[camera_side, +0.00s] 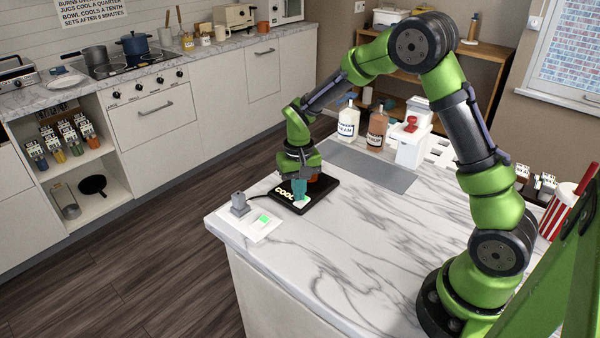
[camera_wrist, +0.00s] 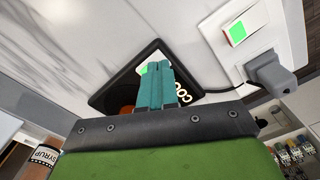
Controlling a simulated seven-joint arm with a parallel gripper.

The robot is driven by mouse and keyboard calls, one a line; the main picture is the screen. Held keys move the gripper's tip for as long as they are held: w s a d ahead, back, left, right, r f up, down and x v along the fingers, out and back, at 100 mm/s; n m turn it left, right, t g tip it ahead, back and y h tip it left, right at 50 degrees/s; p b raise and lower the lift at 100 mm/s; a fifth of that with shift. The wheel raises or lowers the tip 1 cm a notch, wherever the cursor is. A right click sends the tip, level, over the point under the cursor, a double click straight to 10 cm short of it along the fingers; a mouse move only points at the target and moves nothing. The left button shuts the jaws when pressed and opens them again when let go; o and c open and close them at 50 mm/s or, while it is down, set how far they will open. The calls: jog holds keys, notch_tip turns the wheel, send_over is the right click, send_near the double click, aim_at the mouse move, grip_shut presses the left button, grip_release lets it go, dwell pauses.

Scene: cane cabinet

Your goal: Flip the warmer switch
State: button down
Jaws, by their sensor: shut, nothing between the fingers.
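The warmer (camera_side: 318,199) is a black plate with the word COOL in light letters, lying on the marble counter. It also shows in the wrist view (camera_wrist: 110,98). A small pale green patch (camera_wrist: 146,68) shows on it by my fingertips. My gripper (camera_side: 299,196) is over the warmer with its teal fingers shut and empty; in the wrist view the fingers (camera_wrist: 155,66) partly cover the lettering. I cannot tell whether the tips touch the patch. An orange-brown thing (camera_side: 317,178) sits on the warmer, partly hidden by my gripper.
A white wall plate with a green-lit switch (camera_side: 264,219) and a grey plug (camera_side: 239,204) lies left of the warmer, with a black cord. Steam and syrup bottles (camera_side: 347,121) and a white box with a red part (camera_side: 411,138) stand behind. The front counter is clear.

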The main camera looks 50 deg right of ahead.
jog(key=shift+r, duration=2.9)
jog(key=s+a+r+n+t+y, duration=0.1)
jog(key=s+a+r+t, duration=0.2)
jog(key=s+r, duration=0.4)
jog(key=s+a+r+n+t+y, duration=0.1)
jog(key=s+a+r+t, duration=0.2)
jog(key=s+r, duration=0.4)
jog(key=s+t, duration=0.1)
jog(key=s, duration=0.4)
jog(key=shift+s+a+r, duration=0.15)
jog(key=shift+s+r, duration=0.1)
jog(key=shift+r, duration=0.15)
